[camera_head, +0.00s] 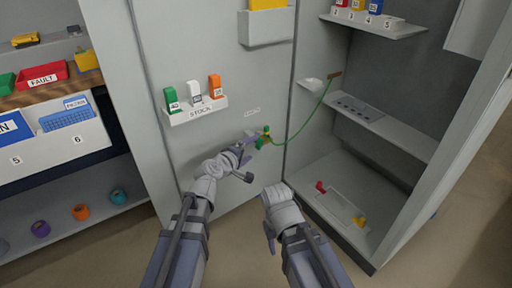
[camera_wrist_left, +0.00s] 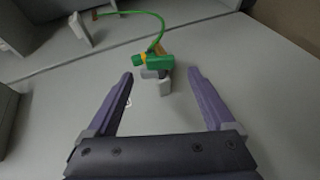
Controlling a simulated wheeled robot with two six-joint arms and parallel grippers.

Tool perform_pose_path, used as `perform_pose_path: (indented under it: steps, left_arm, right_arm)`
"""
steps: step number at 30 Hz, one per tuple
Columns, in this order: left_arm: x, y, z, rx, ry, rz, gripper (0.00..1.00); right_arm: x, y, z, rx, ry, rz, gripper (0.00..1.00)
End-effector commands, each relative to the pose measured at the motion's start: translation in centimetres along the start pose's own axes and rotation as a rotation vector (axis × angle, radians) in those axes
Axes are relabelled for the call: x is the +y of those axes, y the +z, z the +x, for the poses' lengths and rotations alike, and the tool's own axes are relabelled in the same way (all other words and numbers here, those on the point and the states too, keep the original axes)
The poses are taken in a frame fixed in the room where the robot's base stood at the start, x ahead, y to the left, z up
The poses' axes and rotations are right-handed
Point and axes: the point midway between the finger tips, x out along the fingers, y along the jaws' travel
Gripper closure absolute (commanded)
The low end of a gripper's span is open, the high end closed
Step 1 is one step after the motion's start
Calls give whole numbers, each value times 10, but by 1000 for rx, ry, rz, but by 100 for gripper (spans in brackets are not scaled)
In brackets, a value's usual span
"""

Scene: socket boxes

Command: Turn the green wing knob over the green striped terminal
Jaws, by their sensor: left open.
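The green wing knob (camera_head: 260,143) is on the grey cabinet door, low and near its right edge. In the left wrist view the green piece (camera_wrist_left: 158,60) has a yellow band and a grey part below it. A green cable (camera_head: 308,125) runs from it into the cabinet. I cannot clearly separate knob and striped terminal. My left gripper (camera_head: 249,150) is just left of the knob in the head view. In the left wrist view my open fingers (camera_wrist_left: 163,76) point at the green piece, which shows beyond their tips. My right gripper (camera_head: 269,235) is too unclear to judge.
A door rack (camera_head: 197,112) holds green, white and orange items above my left arm. Cabinet shelves (camera_head: 385,135) are at the right. A lower tray (camera_head: 340,207) has small red and yellow pieces. Bins (camera_head: 68,120) stand on shelving at the left.

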Motion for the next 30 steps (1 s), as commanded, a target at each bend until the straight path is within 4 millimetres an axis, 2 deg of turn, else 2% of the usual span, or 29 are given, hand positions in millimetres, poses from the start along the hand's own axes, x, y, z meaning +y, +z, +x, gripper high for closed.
perform_pose_path:
  steps: [1, 9, 19, 30]
  left_arm:
    - [-2, 0, 12, -1, 0, 1, 12]
    - [-2, 0, 51, -2, -1, 2, 12]
    - [0, 0, 56, 0, -1, 1, 12]
    - [0, 0, 56, -1, -1, 2, 53]
  right_arm:
    - [0, 0, 5, 0, 0, 0, 50]
    - [-2, -1, 17, 1, 0, 0, 50]
    - [-2, -1, 18, 1, 0, 0, 50]
    - [-2, -1, 18, 1, 0, 0, 50]
